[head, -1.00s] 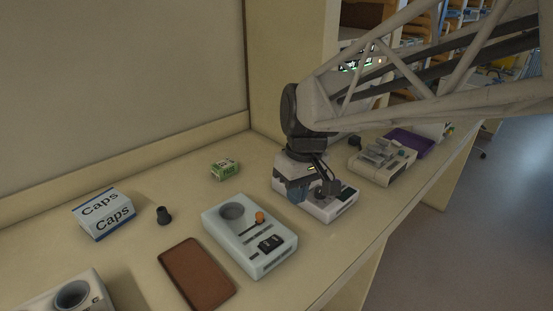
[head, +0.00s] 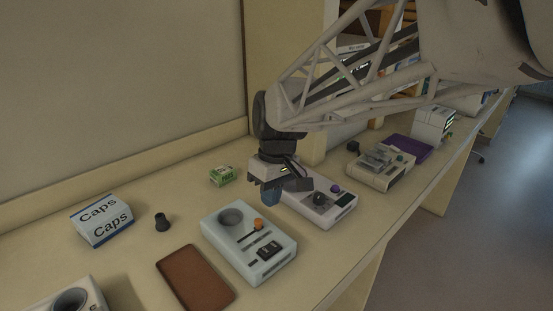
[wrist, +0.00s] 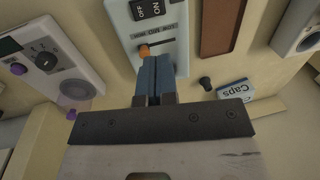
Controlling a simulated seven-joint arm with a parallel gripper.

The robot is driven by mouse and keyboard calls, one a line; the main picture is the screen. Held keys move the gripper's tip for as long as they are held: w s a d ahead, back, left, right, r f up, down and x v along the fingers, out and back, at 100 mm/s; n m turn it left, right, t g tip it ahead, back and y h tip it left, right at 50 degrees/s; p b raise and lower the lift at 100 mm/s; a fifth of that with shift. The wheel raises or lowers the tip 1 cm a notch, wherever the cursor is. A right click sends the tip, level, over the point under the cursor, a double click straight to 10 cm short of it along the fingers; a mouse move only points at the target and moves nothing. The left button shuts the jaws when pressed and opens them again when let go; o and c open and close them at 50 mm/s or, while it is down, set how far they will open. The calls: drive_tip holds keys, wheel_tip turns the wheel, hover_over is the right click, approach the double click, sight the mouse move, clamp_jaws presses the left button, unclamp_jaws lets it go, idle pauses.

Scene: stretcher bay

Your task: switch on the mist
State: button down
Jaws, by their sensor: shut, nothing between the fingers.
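A pale blue-grey device (head: 222,247) lies on the bench, with a round well, an orange-tipped lever (head: 258,224) and a black rocker switch (head: 269,250). In the wrist view the rocker (wrist: 150,9) reads OFF and NO, upside down for ON, and a LOW MID scale is beside the orange tip (wrist: 144,51). Which way the rocker is pressed cannot be told. My gripper (head: 271,199) has blue fingers, shut and empty, above the bench by the device's far right end. In the wrist view the fingertips (wrist: 154,59) appear close to the orange tip; contact cannot be told.
A white device (head: 328,213) with a dial, purple knob and screen stands just right of my gripper. A beige device (head: 372,178) and purple tray (head: 408,146) are farther right.

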sight(268, 249)
drive_tip(key=f, duration=0.4)
drive_tip(key=s+a+f, duration=0.1)
drive_tip(key=f, duration=0.8)
drive_tip(key=shift+s+a+f, duration=0.25)
drive_tip(key=shift+s, duration=0.05)
drive_tip(key=shift+f, duration=0.1)
drive_tip(key=shift+f, duration=0.15)
drive_tip(key=shift+d, duration=0.1)
idle(0.4)
drive_tip(key=shift+w+d+r, duration=0.35)
drive_tip(key=shift+w, duration=0.1)
idle(0.4)
wheel_tip(268, 249, up, 14)
drive_tip(key=s+a, duration=0.1)
drive_tip(key=shift+s+a, duration=0.25)
idle(0.3)
